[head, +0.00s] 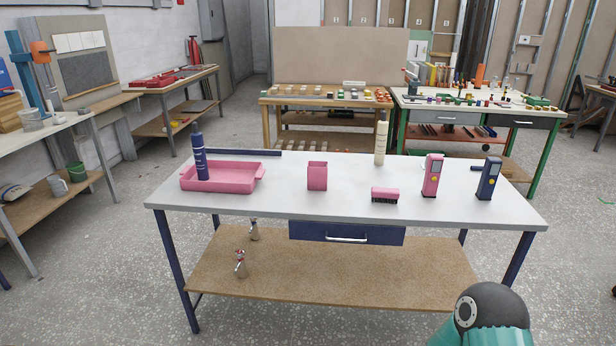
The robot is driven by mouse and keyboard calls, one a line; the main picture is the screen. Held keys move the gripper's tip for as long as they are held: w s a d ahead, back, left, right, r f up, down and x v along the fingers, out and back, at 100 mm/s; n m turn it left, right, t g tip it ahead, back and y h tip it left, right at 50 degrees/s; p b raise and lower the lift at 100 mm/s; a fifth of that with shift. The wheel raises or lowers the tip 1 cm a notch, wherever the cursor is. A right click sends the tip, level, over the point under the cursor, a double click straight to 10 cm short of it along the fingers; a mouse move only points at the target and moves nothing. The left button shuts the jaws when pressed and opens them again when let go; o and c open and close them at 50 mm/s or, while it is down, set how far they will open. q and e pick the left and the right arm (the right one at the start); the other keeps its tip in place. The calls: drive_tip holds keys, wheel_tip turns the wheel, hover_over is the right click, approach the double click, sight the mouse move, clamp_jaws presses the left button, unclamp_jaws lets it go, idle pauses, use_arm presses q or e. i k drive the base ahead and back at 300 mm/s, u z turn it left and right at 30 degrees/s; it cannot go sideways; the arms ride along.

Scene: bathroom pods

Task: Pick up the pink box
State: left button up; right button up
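A small pink box (317,177) stands upright near the middle of the white-topped table (260,205). It looks open at the top, and nothing touches it. Neither of my grippers shows in the head view. Only a rounded dark and green part, probably of my own arm, shows at the bottom right, well in front of the table.
On the table, a pink tray (222,178) and a dark blue bottle (199,152) are left of the box. A pink brush (385,195), cream bottle (381,138), pink device (432,176) and blue device (488,178) are to its right. The table's front middle is clear.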

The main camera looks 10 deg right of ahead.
sight(317, 175)
drive_tip(key=u, duration=0.3)
drive_tip(key=i, duration=1.6)
drive_tip(key=z, duration=0.4)
